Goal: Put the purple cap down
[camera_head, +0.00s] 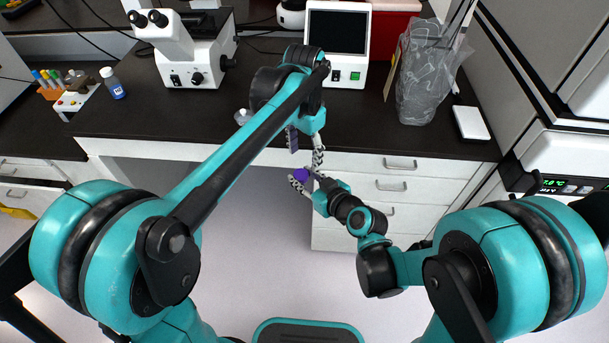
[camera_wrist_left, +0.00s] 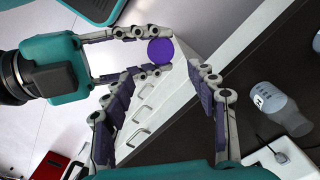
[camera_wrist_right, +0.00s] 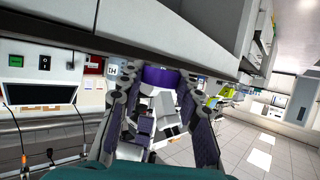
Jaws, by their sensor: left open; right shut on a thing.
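The purple cap (camera_head: 301,174) is held in the air in front of the bench drawers, below the bench top. My right gripper (camera_head: 305,180) is shut on it; in the left wrist view the cap (camera_wrist_left: 160,51) sits between the right fingertips. The cap also shows in the right wrist view (camera_wrist_right: 160,77), at the far end of the fingers. My left gripper (camera_head: 305,148) is open and empty, just above and beyond the cap, with its fingers pointing down. In the left wrist view its two fingers (camera_wrist_left: 168,75) are spread apart, with the cap seen past the gap.
A clear bottle (camera_wrist_left: 280,108) stands near the dark bench's (camera_head: 360,146) front edge. The front middle-right bench top is clear.

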